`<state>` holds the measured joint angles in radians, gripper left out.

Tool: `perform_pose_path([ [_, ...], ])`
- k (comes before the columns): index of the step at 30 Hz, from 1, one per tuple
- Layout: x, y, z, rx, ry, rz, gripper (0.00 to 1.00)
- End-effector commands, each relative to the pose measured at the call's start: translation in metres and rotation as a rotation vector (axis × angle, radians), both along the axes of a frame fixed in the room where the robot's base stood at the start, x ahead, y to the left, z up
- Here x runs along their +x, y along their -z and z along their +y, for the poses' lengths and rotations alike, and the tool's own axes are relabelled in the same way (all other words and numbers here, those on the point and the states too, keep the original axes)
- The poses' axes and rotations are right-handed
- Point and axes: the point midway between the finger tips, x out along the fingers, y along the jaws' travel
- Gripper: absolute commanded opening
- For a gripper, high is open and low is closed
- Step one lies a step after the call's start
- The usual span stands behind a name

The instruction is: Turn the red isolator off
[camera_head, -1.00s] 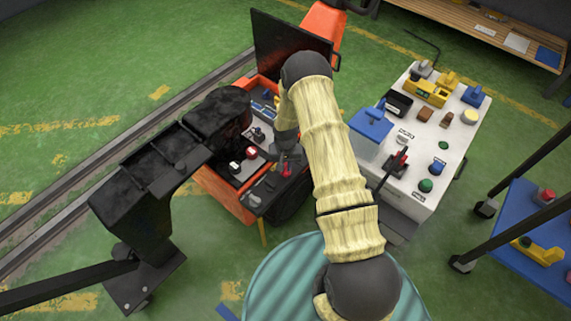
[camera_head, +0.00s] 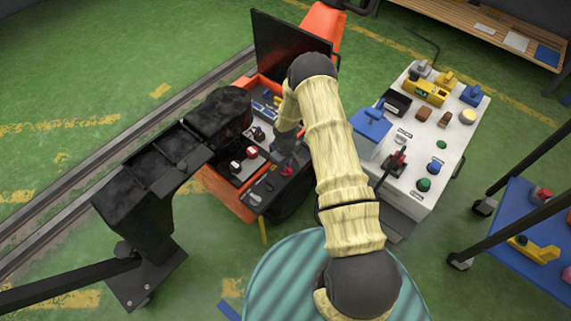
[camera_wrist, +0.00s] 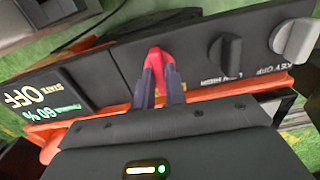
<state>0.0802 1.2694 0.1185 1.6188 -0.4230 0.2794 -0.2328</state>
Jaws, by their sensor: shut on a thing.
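The red isolator (camera_wrist: 160,60) is a red handle on a dark panel in the wrist view. My gripper (camera_wrist: 160,84) is shut on it, with one dark finger on each side of the handle. A small screen (camera_wrist: 42,100) left of the handle reads "STATE OFF" and a 60% figure. In the head view my gripper (camera_head: 285,160) is over the front right of the orange machine (camera_head: 228,195), and my sleeved arm hides part of it.
Grey knobs (camera_wrist: 225,55) sit right of the handle on the same panel. A raised black lid (camera_head: 290,45) stands behind the machine. A white table (camera_head: 450,150) with several controls is at right. A black arm-like structure (camera_head: 150,180) stands at left.

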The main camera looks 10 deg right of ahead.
Motion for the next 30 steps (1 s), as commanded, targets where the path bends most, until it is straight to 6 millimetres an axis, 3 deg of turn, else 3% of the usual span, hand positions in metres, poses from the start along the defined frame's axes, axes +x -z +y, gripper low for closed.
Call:
perform_pose_path([
  [17, 0.0020, -0.0012, 0.0013, 0.001, -0.051, -0.005, 0.00],
  [18, 0.0020, -0.0012, 0.0013, 0.001, -0.051, -0.005, 0.17],
  [21, 0.0017, -0.0010, 0.0010, 0.002, -0.050, -0.005, 0.35],
  [30, 0.0007, -0.0014, 0.0004, 0.000, -0.048, -0.002, 0.35],
])
